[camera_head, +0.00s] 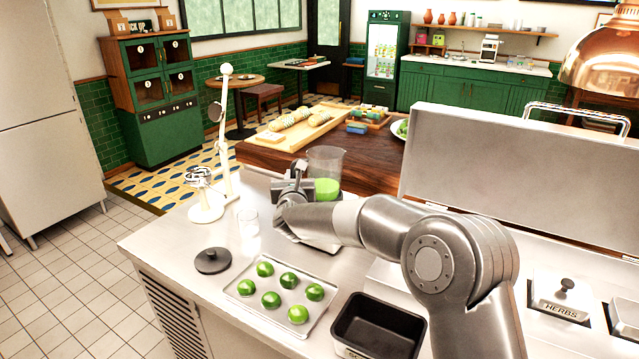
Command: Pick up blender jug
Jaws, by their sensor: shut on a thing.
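The blender jug (326,163) is a clear container with green liquid in its lower part. It stands upright at the far side of the steel counter, in front of the wooden table. My gripper (303,184) is at the jug's left side and shut on it. My wrist and forearm cover the jug's base, so I cannot tell whether it touches what is beneath. The exact finger contact is small and partly hidden.
A tray (247,300) of green limes, a black round lid (212,261), a clear glass (248,222) and a black bin (378,326) are on the counter (165,240). A white stand (225,150) rises at left. A raised steel lid (505,165) blocks the right.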

